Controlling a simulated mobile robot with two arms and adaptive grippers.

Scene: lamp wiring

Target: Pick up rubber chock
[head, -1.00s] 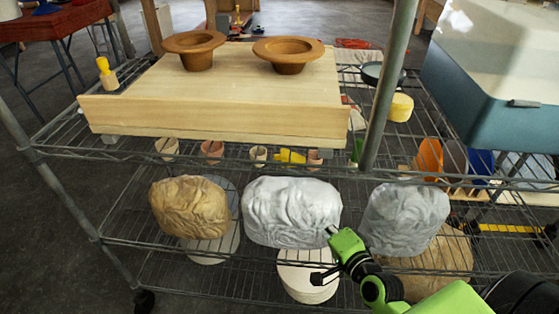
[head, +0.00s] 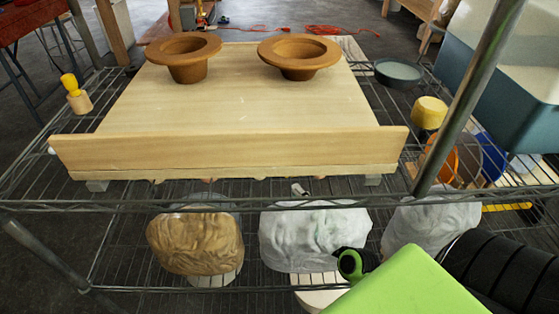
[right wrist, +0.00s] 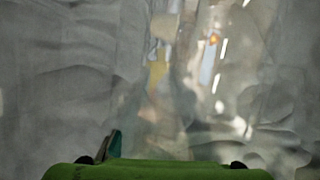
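I cannot pick out a rubber chock for certain in either view. My right arm comes in from the lower right in the head view, and my right gripper (head: 352,264) is in front of the white crumpled bundle (head: 314,237) on the lower shelf. Its fingers are mostly hidden there, so I cannot tell how far apart they are. The right wrist view shows the green gripper body along the bottom edge and blurred, pale wrinkled surfaces close ahead. My left gripper is not in view.
A wooden board (head: 240,105) with two brown flanged pots (head: 187,68) lies on the wire rack's upper shelf. A brown bundle (head: 195,243) and a grey one (head: 425,222) flank the white bundle. A metal post (head: 468,95) stands at the right, near a blue-grey bin (head: 500,85).

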